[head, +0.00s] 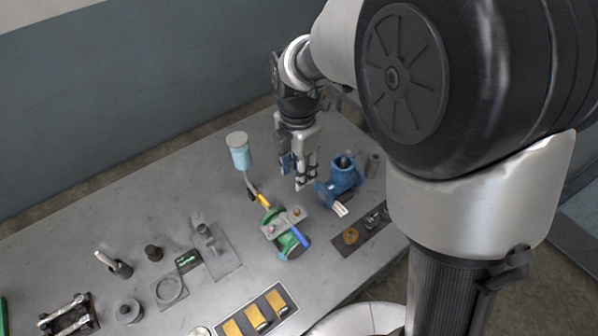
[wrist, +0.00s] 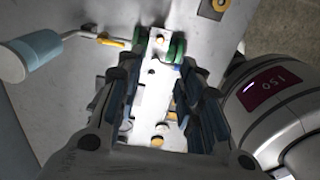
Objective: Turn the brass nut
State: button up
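A round brass piece with a central hole, which looks like a brass nut (head: 351,236), lies on a dark strip right of the green valve; it also shows at the top of the wrist view (wrist: 220,4). The green valve (head: 290,245) carries a grey plate (head: 283,222) with small brass-coloured fittings, a yellow lever (head: 263,200) and a blue lever (head: 300,236). I cannot tell which brass part is the task's nut. My gripper (head: 305,180) points down above the bench, behind the green valve. Its fingers (wrist: 155,78) are spread apart with nothing held between them.
A tray with yellow blocks (head: 253,315) lies at the front. The bench's left back (head: 130,205) is clear.

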aim_at(298, 210)
notch_tip(298, 210, down, 16)
jog(key=b, duration=0.3)
jog(key=shift+f+b, duration=0.1)
jog(key=shift+b, duration=0.2)
jog(key=shift+c, duration=0.4)
grip_shut()
